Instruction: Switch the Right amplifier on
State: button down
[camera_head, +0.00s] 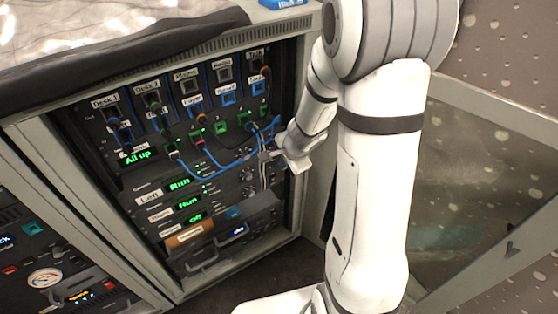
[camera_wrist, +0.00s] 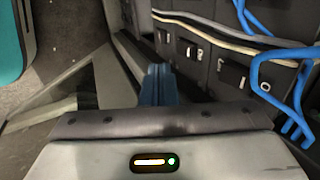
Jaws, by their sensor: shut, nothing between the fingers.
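The equipment rack (camera_head: 120,190) stands open at centre left in the head view. It has stacked units with green displays: two read "Run" (camera_head: 180,184) and the lower one reads "Off" (camera_head: 195,217). A label beside them seems to read "Left"; I cannot make out which unit is Right. My gripper (camera_head: 264,160) is at the rack's right side, in front of the unit faces. In the wrist view its fingers (camera_wrist: 158,84) are together and empty. Contact with any switch cannot be told.
Blue patch cables (camera_head: 215,176) hang across the rack front and show large in the wrist view (camera_wrist: 262,55), with pale cables (camera_wrist: 220,32) above the switches. The open rack door (camera_head: 480,190) is at right. An orange-brown drawer-like piece (camera_head: 190,236) sits low in the rack.

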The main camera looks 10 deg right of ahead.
notch_tip(320, 180, up, 10)
jog(key=s+p, duration=0.1)
jog(key=p, duration=0.5)
jog(key=shift+s+d+f, duration=0.15)
jog(key=shift+d+f, duration=0.05)
jog(key=shift+d, duration=0.05)
jog(key=s+r+n+p, duration=0.4)
jog(key=s+r+p, duration=0.2)
jog(key=r, duration=0.5)
jog(key=s+r+n+g+h+p, duration=0.1)
jog(key=s+r+n+p, duration=0.4)
jog(key=r, duration=0.6)
jog(key=s+a+r+n+g+p, duration=0.1)
jog(key=s+r+n+p, duration=0.4)
jog(key=r, duration=0.6)
jog(key=shift+s+h+p, duration=0.3)
jog(key=shift+s+p, duration=0.75)
jog(key=shift+p, duration=0.05)
